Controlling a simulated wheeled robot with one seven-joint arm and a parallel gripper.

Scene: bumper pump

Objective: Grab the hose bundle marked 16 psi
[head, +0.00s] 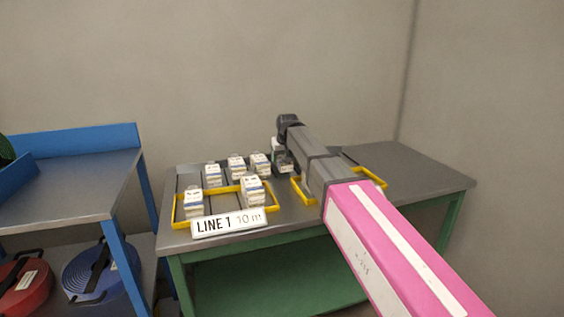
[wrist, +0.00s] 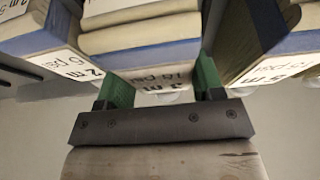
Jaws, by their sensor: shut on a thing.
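Several white-labelled hose bundles stand on the grey-topped table (head: 425,180). My gripper (head: 284,137) is at the back of the table, over one bundle (head: 281,157), and the arm partly hides this spot. In the wrist view, my gripper's green fingertips (wrist: 162,84) are on both sides of a bundle (wrist: 150,58) with blue and cream layers, and they are shut on it. Its shaded, upside-down label seems to read 3 m, 16 psi, but is hard to read. Whether it is lifted is unclear.
Close neighbours flank the held bundle in the wrist view: a left bundle (wrist: 45,45) and a right bundle (wrist: 270,50). A LINE 1 10 m sign (head: 228,223) fronts the left yellow frame (head: 178,212). Another yellow frame (head: 372,175) is partly under my arm. The table's right side is clear.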

